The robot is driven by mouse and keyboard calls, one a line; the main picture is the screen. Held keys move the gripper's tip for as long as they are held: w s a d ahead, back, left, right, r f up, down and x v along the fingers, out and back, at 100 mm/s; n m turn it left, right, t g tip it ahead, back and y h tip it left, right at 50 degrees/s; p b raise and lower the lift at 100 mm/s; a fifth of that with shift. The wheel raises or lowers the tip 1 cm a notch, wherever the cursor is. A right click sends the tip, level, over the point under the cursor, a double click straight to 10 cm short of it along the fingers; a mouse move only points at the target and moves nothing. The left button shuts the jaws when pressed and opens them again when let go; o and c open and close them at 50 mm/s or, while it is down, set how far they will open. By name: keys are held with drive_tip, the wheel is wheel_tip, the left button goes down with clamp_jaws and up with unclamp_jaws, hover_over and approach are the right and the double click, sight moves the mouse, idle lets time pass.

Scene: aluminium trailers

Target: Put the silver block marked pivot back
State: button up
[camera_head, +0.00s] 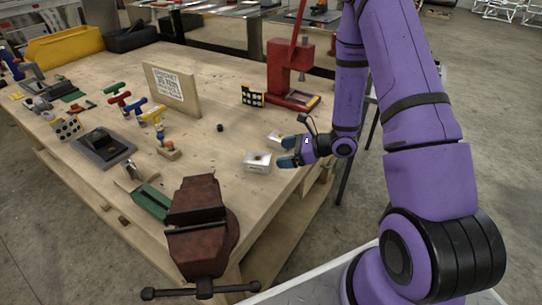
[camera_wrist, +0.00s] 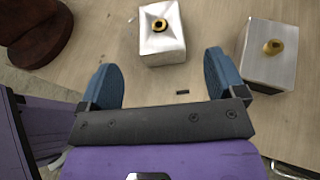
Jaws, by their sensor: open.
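Two silver blocks stand on the wooden workbench (camera_head: 228,98). The nearer silver block (camera_head: 257,166) has a brass ring with a dark centre on top; it also shows in the wrist view (camera_wrist: 154,48). The other silver block (camera_head: 274,137) has a brass knob and stands to its right in the wrist view (camera_wrist: 262,70). I cannot read a pivot marking on either. My gripper (camera_head: 288,152) is open and empty, with blue fingers. In the wrist view (camera_wrist: 160,68) the nearer block lies just beyond the gap between the fingertips, with no visible contact.
A brown vise (camera_head: 197,226) sits at the bench's near corner. A red press (camera_head: 290,75) stands behind the blocks, beside a dotted card (camera_head: 252,97). A wooden sign (camera_head: 172,88), coloured T-handles and a yellow bin (camera_head: 64,45) are farther left. Bench left of the blocks is mostly clear.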

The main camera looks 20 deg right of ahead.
drive_tip(key=v, duration=0.3)
drive_tip(key=shift+s+d+r, duration=0.15)
drive_tip(key=shift+d+r, duration=0.05)
drive_tip(key=s+a+r+n+g+h, duration=0.1)
drive_tip(key=s+a+r+n+g, duration=0.35)
drive_tip(key=r+n, duration=0.4)
drive_tip(key=s+a+r+n+g, duration=0.3)
drive_tip(key=s+r+n, duration=0.2)
drive_tip(key=r, duration=0.7)
drive_tip(key=s+d+r+n+t+h, duration=0.2)
drive_tip(key=s+r+n+h, duration=0.3)
drive_tip(key=s+r, duration=0.2)
drive_tip(key=s+d+r+n+t+h, duration=0.2)
drive_tip(key=s+r+n+t+h, duration=0.1)
drive_tip(key=s+r+n+h, duration=0.2)
wheel_tip(320, 180, up, 2)
drive_tip(key=s+n, duration=0.1)
drive_tip(key=s, duration=0.2)
